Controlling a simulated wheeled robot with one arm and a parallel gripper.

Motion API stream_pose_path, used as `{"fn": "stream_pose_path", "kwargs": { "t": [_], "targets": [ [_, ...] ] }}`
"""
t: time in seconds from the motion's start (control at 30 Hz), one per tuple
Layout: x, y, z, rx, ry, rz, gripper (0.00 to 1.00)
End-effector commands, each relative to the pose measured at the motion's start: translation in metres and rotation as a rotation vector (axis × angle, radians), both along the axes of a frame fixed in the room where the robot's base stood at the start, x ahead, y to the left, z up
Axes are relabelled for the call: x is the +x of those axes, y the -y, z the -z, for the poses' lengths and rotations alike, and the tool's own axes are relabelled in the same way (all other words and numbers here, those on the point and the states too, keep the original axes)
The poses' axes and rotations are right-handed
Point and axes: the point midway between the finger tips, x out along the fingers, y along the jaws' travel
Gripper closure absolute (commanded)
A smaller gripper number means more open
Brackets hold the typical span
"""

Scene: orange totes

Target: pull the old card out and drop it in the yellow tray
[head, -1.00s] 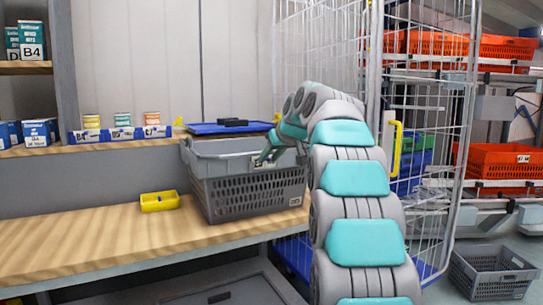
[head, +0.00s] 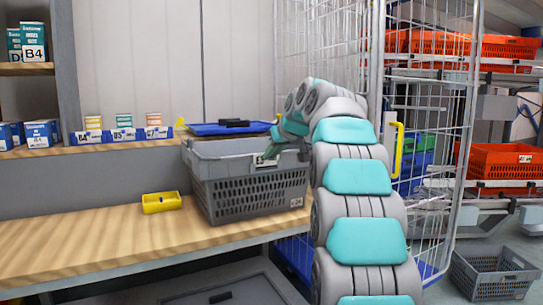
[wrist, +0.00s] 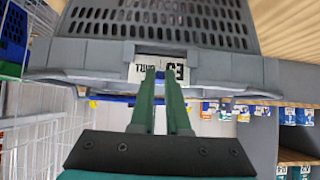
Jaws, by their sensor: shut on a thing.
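A grey tote (head: 250,190) with slotted walls stands on the wooden bench. A white card with dark lettering (wrist: 145,66) is at its front, just below the rim; it appears upside down in the wrist view. My gripper (wrist: 167,72) is shut on the card's edge, its two green fingers close together over the middle of the card. The yellow tray (head: 161,203) sits on the bench left of the tote and looks empty.
A blue lid with a black object (head: 230,127) lies behind the tote. Small labelled boxes (head: 124,133) line the shelf behind. A wire cage (head: 325,60) stands right of the bench. The bench (head: 80,240) is clear left of the yellow tray.

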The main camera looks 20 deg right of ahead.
Motion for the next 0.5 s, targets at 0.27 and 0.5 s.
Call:
{"fn": "stream_pose_path", "kwargs": {
  "t": [0.27, 0.5],
  "targets": [
    [-0.001, 0.0, -0.015, -0.001, 0.002, 0.001, 1.0],
    [-0.003, 0.001, -0.026, -0.001, 0.002, 0.002, 1.0]
  ]
}}
